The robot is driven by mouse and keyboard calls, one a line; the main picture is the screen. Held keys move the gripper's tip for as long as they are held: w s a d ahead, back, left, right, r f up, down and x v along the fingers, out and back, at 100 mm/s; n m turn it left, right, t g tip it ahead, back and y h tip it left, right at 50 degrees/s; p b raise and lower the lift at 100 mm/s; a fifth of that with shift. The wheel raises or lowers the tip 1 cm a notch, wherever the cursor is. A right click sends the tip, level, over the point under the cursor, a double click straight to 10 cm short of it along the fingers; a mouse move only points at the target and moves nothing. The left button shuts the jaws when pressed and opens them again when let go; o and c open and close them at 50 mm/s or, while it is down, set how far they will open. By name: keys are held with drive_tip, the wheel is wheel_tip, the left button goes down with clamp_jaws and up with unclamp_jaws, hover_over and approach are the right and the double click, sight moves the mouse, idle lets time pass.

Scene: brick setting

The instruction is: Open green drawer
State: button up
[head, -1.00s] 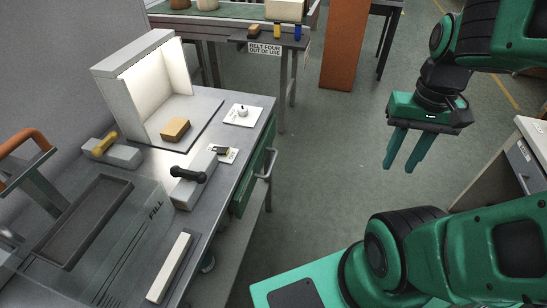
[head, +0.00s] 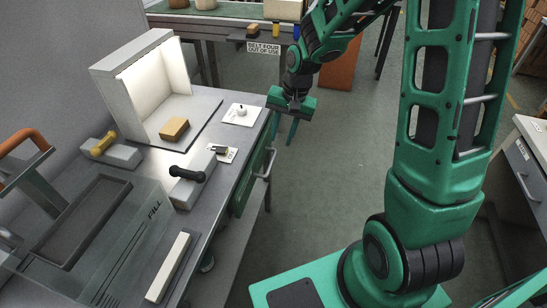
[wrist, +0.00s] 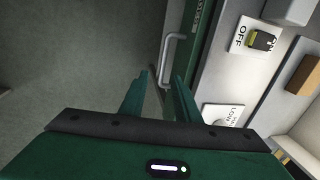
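The green drawer (head: 243,196) is in the front side of the grey workbench, under its top edge, and looks closed. Its metal bar handle (head: 267,165) sticks out to the right. In the wrist view the drawer front (wrist: 203,40) and handle (wrist: 168,56) lie beyond my fingers. My gripper (head: 283,140) hangs fingers-down beside the bench edge, above and beyond the handle in the head view. In the wrist view my gripper (wrist: 161,82) has its two green fingers apart, with nothing between them. It does not touch the handle.
The bench top (head: 226,105) carries a lit white booth (head: 150,80), a brick (head: 174,129), a black-handled lever (head: 190,174), a white knob plate (head: 241,114) and a switch plate (head: 222,153). A grey cabinet (head: 530,165) stands at right. The floor (head: 340,150) between is clear.

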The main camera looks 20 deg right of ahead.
sight(271, 162)
drive_tip(key=f, duration=0.3)
drive_tip(key=w+a+f, duration=0.1)
drive_tip(key=f, duration=0.3)
drive_tip(key=a+f, duration=0.1)
drive_tip(key=f, duration=0.3)
drive_tip(key=shift+w+a, duration=0.2)
drive_tip(key=shift+w, duration=0.2)
drive_tip(key=shift+f, duration=0.1)
